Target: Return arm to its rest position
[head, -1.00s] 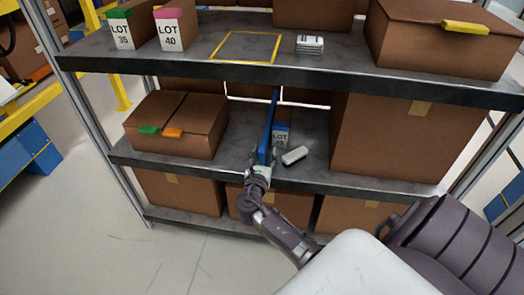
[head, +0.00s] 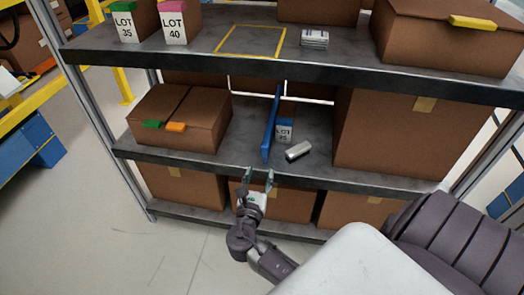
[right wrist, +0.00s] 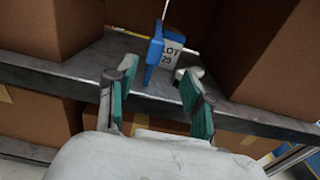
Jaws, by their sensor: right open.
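My right gripper (head: 259,176) is open and empty in the head view, just in front of the middle shelf's edge. Its teal-padded fingers (right wrist: 157,95) stand apart in the right wrist view with nothing between them. My left gripper is not in view. On the middle shelf (head: 320,170), a blue upright panel (head: 271,125) stands near the centre, beside a blue-and-white box (head: 284,131) marked LOT. In the right wrist view the blue panel (right wrist: 154,55) and the LOT box (right wrist: 171,54) show beyond the fingers. A small whitish object (head: 298,151) lies right of them.
A brown carton (head: 180,120) with green and orange tabs stands left on the middle shelf. A large carton (head: 390,140) stands right. The upper shelf (head: 340,65) holds a yellow-outlined square (head: 251,41) and a small stack (head: 315,38). The floor (head: 120,240) at left is clear.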

